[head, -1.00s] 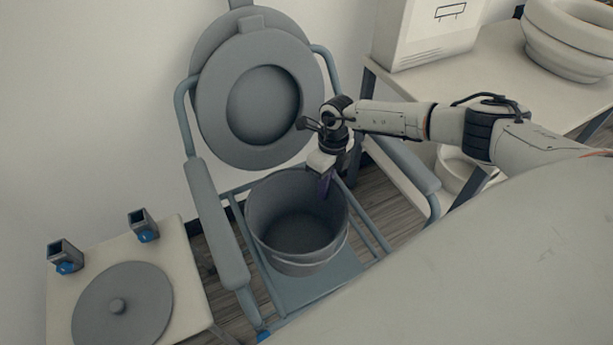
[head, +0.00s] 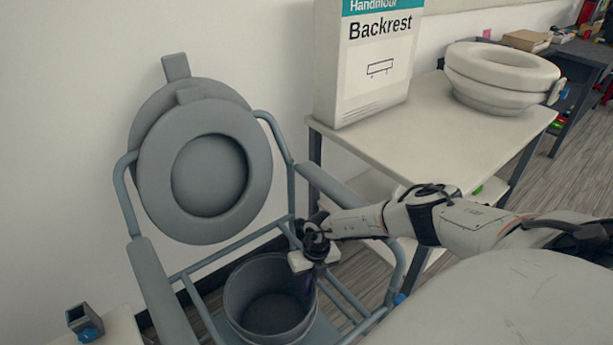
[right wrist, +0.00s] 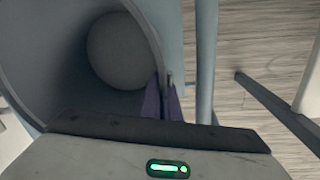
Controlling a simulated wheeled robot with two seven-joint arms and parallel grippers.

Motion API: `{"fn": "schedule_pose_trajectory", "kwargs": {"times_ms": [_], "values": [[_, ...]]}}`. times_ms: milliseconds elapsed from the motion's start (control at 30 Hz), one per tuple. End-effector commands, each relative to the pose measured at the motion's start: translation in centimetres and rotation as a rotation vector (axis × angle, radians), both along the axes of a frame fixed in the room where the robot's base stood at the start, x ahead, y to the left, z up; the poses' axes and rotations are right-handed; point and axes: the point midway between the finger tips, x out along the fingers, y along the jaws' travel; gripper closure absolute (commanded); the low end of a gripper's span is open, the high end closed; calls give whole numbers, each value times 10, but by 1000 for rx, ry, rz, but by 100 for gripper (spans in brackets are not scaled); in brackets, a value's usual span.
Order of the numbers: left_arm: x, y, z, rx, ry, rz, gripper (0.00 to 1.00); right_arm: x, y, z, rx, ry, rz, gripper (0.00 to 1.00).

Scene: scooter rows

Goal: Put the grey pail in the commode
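The grey pail (head: 238,295) is upright between the side rails of the blue-grey commode frame (head: 165,290), open end up and empty. I cannot tell whether its base rests on the support below. The commode's round lid and seat (head: 150,190) are raised against the wall. My right gripper (head: 308,282) is at the pail's right rim, pointing down. In the right wrist view its purple fingers (right wrist: 164,102) lie close on both sides of the pail's wall (right wrist: 30,75), shut on it. My left gripper is out of view.
A white table (head: 400,130) at the right holds a Backrest box (head: 365,75) and white stacked rings (head: 500,80). A low table with a small grey bracket (head: 82,320) is at the lower left. The commode's armrests (head: 160,285) flank the pail.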

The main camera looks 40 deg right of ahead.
Motion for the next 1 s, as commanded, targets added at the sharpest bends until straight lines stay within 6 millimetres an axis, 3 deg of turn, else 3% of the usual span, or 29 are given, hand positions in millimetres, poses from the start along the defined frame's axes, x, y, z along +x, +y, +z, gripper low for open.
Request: {"fn": "schedule_pose_trajectory", "kwargs": {"times_ms": [233, 600, 700, 733, 1000], "values": [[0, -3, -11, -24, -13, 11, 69, 1, 1, -34, 2, -3, 0, 100], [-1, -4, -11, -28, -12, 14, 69, 1, 1, -37, 1, -2, 1, 100], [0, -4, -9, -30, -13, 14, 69, 0, 0, -36, 0, 0, 2, 81], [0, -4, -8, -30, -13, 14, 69, 0, 0, -36, 0, 0, 2, 79], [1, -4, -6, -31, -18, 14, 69, 0, 0, -35, 0, 0, 2, 79]]}}
